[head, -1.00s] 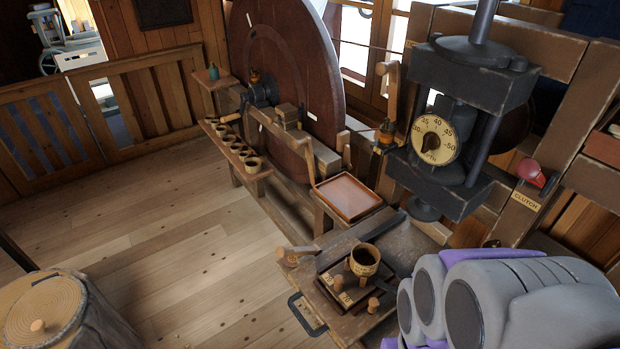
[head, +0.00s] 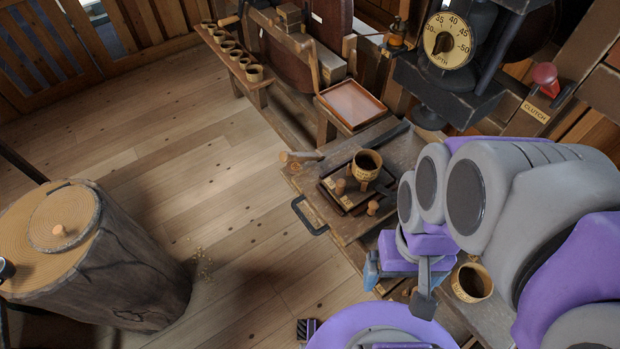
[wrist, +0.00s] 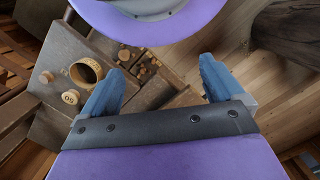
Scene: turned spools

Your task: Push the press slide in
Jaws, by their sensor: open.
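The press slide (head: 330,218) looks to be the wooden board with a black side handle (head: 310,216), sticking out toward me from below the dark press (head: 440,84). A tan cup (head: 366,166) stands upright on it in a dark square fixture, with wooden pegs beside it. How far the slide reaches under the press is hard to tell. My gripper (wrist: 162,66) is open and empty, its two blue fingers wide apart in the wrist view. In the head view it is low, nearer me than the slide and apart from its handle, partly hidden by my arm.
Another cup (head: 472,282) stands beside my arm. A reddish tray (head: 352,103) sits behind the slide. A red-knobbed clutch lever (head: 545,76) is at right. A row of cups stands on a narrow shelf (head: 238,75).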

